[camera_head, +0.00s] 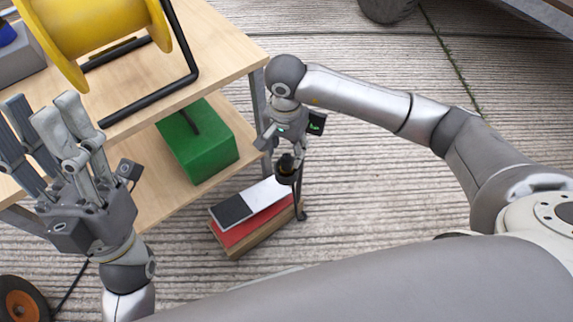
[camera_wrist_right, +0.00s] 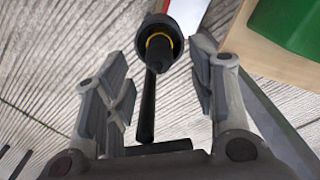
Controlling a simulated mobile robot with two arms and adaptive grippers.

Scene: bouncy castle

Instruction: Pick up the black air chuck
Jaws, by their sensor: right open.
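The black air chuck (camera_wrist_right: 160,42) has a round dark head with a yellow ring and a thin black stem below it in the right wrist view. In the head view it shows as a small dark piece (camera_head: 287,167) just under my right gripper (camera_head: 290,146). In the wrist view my right gripper (camera_wrist_right: 158,75) is open, its two fingers on either side of the chuck's line, with visible gaps; no contact shows. My left gripper (camera_head: 44,112) is raised at the left with its fingers spread, empty.
A wooden shelf bench (camera_head: 225,40) stands left of the right gripper, with a yellow reel (camera_head: 95,25) on top and a green box (camera_head: 198,145) on its lower shelf. A stack with a red layer (camera_head: 250,222) lies below the chuck. Concrete floor (camera_head: 390,190) is clear to the right.

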